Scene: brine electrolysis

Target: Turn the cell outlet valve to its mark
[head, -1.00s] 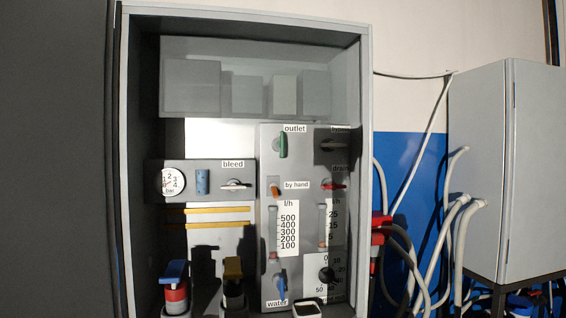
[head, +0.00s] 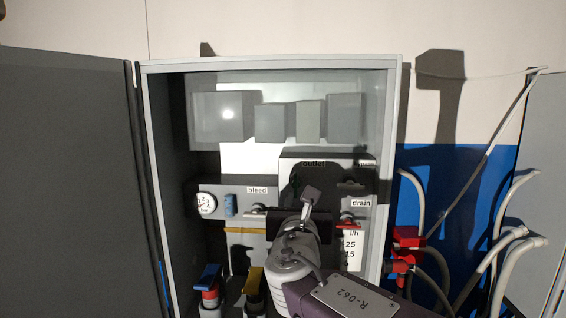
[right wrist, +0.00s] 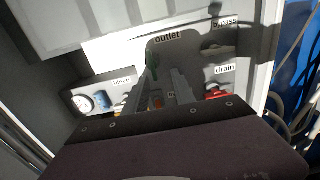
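The outlet valve's green handle (right wrist: 152,66) shows in the right wrist view, upright and in shadow under the "outlet" label. My right gripper (head: 309,198) is in front of the valve panel. In the right wrist view its two fingers (right wrist: 164,84) are apart, with the handle beyond them near the left finger; I see nothing held. I cannot tell whether a finger touches the handle. The valve's mark cannot be made out. My left gripper is not in view.
The cabinet (head: 396,130) surrounds the panel. The red drain handle (head: 348,222) is close right of my gripper, the bleed valve (head: 257,209) and gauge (head: 205,204) left. Blue-topped (head: 209,280) and yellow-topped (head: 253,282) fittings stand lower left. Hoses (head: 430,265) hang at right.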

